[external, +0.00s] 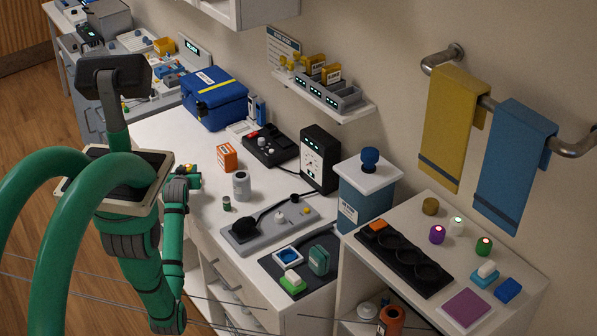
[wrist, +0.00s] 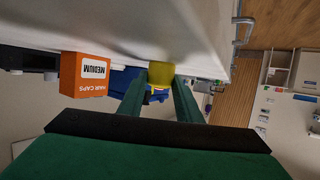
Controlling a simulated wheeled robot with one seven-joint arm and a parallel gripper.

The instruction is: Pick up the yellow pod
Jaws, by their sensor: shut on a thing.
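My gripper (external: 190,178) is over the left edge of the white counter, left of the orange box. In the wrist view its two green fingers (wrist: 160,88) are closed on a small yellow thing, the yellow pod (wrist: 161,73). The pod sits between the fingertips, its lower part partly covered by them. In the external view only a small yellow-orange patch shows at the fingertips. I cannot tell whether the pod touches the counter.
An orange box (external: 227,157) marked "MEDIUM" in the wrist view (wrist: 86,75) stands close to the gripper. A blue case (external: 214,105) lies behind. The counter front-left is bare.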

